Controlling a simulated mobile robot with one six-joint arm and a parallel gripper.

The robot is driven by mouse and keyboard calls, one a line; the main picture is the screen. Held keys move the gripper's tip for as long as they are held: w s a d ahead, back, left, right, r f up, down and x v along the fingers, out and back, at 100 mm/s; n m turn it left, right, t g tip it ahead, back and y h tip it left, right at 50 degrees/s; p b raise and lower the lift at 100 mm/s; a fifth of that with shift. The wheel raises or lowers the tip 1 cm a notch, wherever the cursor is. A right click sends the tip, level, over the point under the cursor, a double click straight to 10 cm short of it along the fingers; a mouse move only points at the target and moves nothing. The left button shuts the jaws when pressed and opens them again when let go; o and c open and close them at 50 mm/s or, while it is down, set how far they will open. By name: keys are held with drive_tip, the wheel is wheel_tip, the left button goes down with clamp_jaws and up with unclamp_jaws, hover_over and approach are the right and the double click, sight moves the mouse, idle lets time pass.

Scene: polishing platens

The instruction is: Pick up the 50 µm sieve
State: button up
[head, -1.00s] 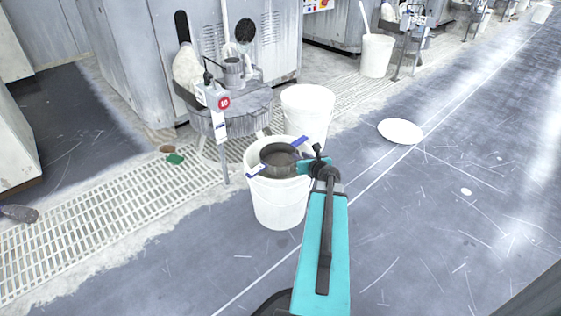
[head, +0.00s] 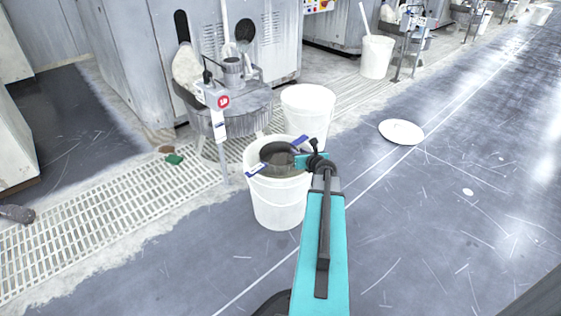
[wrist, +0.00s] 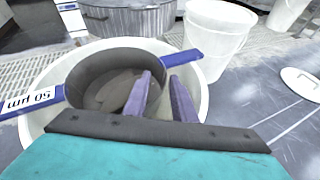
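The 50 µm sieve (head: 272,151) is a dark grey ring with blue handle tabs. It rests across the mouth of a white bucket (head: 278,205). In the wrist view the sieve (wrist: 95,68) shows its mesh floor inside, and its left tab carries a "50 µm" label (wrist: 30,100). My gripper (head: 298,160) is at the sieve's right side, reaching down over the rim. In the wrist view the two purple fingers of my gripper (wrist: 162,98) stand apart, one inside the ring and one outside its wall. Contact with the wall cannot be made out.
A second white bucket (head: 308,112) stands just behind. A polishing machine with a round platen (head: 240,120) and a post with a red button (head: 223,101) are at the back left. A white lid (head: 401,132) lies on the floor, which is largely clear at right.

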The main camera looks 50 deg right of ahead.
drive_tip(key=shift+x, duration=1)
clamp_jaws()
